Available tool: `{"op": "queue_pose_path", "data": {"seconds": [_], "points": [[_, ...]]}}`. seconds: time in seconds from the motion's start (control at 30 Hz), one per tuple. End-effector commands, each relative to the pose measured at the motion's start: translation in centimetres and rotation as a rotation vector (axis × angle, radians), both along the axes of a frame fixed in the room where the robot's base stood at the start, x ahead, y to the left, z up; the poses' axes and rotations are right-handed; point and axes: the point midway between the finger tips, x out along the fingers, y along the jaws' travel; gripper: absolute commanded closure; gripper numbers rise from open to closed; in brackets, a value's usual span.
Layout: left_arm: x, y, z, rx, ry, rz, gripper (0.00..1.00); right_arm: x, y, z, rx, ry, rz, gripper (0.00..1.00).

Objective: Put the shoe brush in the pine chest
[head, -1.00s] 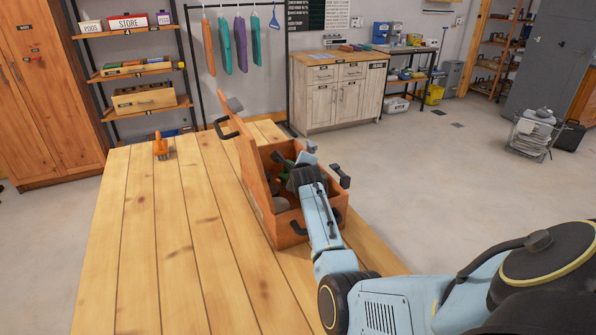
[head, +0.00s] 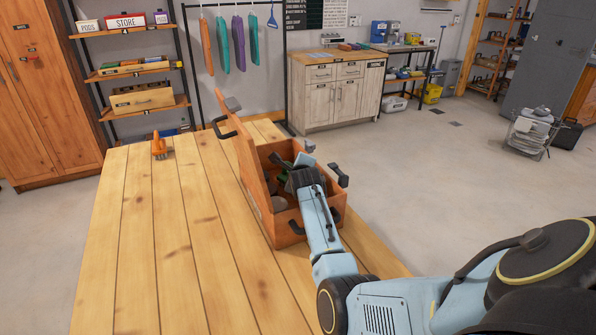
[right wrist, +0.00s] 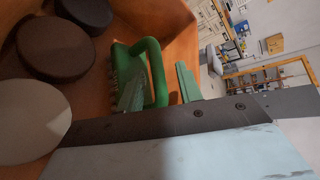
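The pine chest (head: 288,230) is an orange-brown wooden box with black handles, standing on the table with its lid (head: 252,165) raised. My right gripper (head: 300,172) reaches into or just over the chest opening; its fingertips are hidden in the head view. In the right wrist view a green brush (right wrist: 150,75) with a loop handle and bristles, likely the shoe brush, appears inside the chest, close to the gripper. I cannot tell whether the fingers hold it. A separate green strip (right wrist: 187,82) shows beside it. My left gripper is not in view.
Dark round items (right wrist: 56,48) and a pale disc (right wrist: 30,120) also lie in the chest. An orange object (head: 158,148) stands at the far left of the plank table (head: 150,240), whose left side is otherwise clear. A cabinet (head: 335,100) and shelves are behind.

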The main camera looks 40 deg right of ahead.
Motion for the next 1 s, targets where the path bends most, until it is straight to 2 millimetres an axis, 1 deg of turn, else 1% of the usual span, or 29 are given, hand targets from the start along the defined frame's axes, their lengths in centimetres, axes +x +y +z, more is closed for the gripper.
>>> {"op": "queue_pose_path", "data": {"seconds": [0.3,0.5,0.7,1.0], "points": [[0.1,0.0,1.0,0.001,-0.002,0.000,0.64,-3.2,2.3,1.6,0.004,0.000,-0.001,0.64],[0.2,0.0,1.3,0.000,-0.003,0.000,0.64,-4.7,3.3,2.4,0.002,0.001,0.000,0.64],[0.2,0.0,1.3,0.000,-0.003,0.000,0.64,-5.2,3.6,2.6,0.002,0.001,0.000,0.64],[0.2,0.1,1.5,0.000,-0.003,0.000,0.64,-5.2,3.6,2.7,0.001,0.002,0.000,0.64]]}}
